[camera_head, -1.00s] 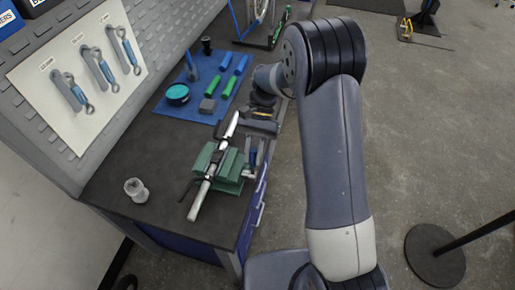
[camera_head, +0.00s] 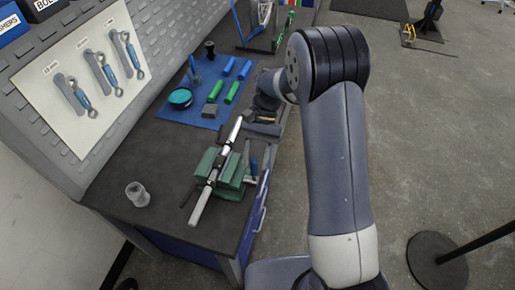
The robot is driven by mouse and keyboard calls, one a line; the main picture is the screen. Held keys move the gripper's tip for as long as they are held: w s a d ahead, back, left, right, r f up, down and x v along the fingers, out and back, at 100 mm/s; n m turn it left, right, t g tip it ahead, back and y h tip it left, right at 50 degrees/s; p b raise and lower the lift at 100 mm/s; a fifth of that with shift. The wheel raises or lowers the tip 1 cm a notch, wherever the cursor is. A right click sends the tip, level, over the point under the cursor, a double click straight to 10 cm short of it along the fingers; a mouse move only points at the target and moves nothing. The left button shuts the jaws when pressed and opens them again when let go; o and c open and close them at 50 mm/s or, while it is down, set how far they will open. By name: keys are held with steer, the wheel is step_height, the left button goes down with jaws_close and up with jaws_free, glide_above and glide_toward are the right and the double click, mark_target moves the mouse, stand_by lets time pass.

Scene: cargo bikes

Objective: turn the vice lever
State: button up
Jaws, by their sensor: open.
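The green vice (camera_head: 232,171) sits at the right edge of the dark workbench. A silver tube (camera_head: 203,202) runs through its jaws, slanting up to the right. At the vice's right side, by the bench edge, is a small grey part (camera_head: 249,179) that may be the lever; it is too small to tell. My gripper (camera_head: 262,129) is open and empty above the bench edge, beyond the vice and to the right of the tube's upper end. It is apart from the vice as far as I can see. Its fingertips are small and dark, partly blending with the bench.
A blue mat (camera_head: 183,108) with green and blue grips and a round teal-topped tin (camera_head: 180,97) lies behind the vice. A clear jar (camera_head: 138,194) stands at left. Wrenches hang on a panel (camera_head: 45,75).

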steer(key=b+v, duration=0.2)
steer(key=v, duration=0.8)
steer(key=shift+w+r, duration=0.15)
steer(key=shift+w, duration=0.1)
steer(key=shift+d, duration=0.15)
